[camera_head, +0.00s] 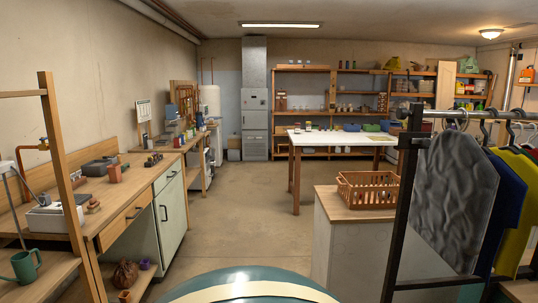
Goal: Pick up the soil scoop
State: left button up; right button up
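I cannot make out a soil scoop anywhere in the head view. Neither of my grippers shows in this view. The shelves and worktops hold many small items, and at this distance I cannot tell whether a scoop is among them.
A workbench (145,192) runs along the left wall, behind a wooden rack with a green watering can (20,267). A white-topped table (340,139) stands ahead. An orange basket (368,189) sits on a right-hand counter beside a clothes rack (400,200). The middle floor (240,205) is clear.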

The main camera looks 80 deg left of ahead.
aim_at(123, 167)
jog(key=j+u, duration=0.15)
jog(key=u, duration=0.25)
jog(key=j+u, duration=0.15)
jog(key=u, duration=0.25)
jog(key=j+u, duration=0.1)
jog(key=u, duration=0.3)
jog(key=i+j+u, duration=0.1)
jog(key=u, duration=0.3)
jog(key=i+j+u, duration=0.2)
jog(key=u, duration=0.25)
jog(key=i+j+u, duration=0.25)
jog(key=u, duration=0.25)
jog(key=i+j+u, duration=0.1)
jog(key=i+u, duration=0.15)
jog(key=u, duration=0.2)
jog(key=i+u, duration=0.25)
jog(key=i, duration=0.2)
jog(key=i+l+u, duration=0.25)
jog(key=i, duration=0.15)
jog(key=i+l+u, duration=0.2)
jog(key=i, duration=0.25)
jog(key=i+l, duration=0.15)
jog(key=i, duration=0.25)
jog(key=i+l, duration=0.15)
jog(key=i, duration=0.2)
